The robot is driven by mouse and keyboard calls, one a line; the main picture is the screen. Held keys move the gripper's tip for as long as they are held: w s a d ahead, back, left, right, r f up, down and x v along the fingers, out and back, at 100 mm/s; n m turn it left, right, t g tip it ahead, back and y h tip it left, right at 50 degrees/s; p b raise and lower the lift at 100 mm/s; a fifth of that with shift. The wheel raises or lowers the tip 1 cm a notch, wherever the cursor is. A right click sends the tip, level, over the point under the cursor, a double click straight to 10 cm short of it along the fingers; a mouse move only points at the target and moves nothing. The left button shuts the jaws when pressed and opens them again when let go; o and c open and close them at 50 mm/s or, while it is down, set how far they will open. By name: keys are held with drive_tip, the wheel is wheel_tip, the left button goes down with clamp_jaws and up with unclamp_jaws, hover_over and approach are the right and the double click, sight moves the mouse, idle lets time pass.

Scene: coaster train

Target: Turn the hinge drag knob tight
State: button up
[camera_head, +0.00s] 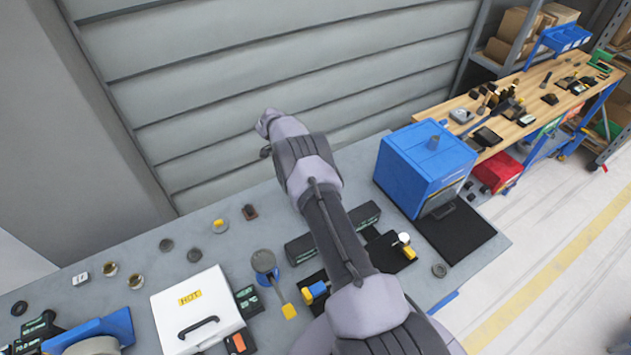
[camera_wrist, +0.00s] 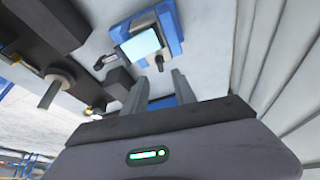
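My gripper (camera_wrist: 160,88) shows in the wrist view with its two grey fingers apart and nothing between them. Beyond the fingertips is a blue fixture (camera_wrist: 172,22) with a pale cyan plate (camera_wrist: 141,44) and a small dark part (camera_wrist: 159,62) beside it. To the left, a dark block carries a round grey knob-like part with a pin (camera_wrist: 58,82); I cannot tell whether this or another part is the hinge drag knob. In the head view my arm crosses the bench, and the gripper's fingers are hidden.
The grey bench (camera_head: 140,240) holds a white box with a yellow label (camera_head: 190,335), a long black block (camera_head: 300,248), a blue machine (camera_head: 415,165) on a black mat, and several small round parts. A slatted wall stands behind. A wooden bench (camera_head: 530,120) is at right.

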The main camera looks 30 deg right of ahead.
drive_tip(key=b+x, duration=0.2)
drive_tip(key=x, duration=0.6)
drive_tip(key=shift+f, duration=0.15)
clamp_jaws()
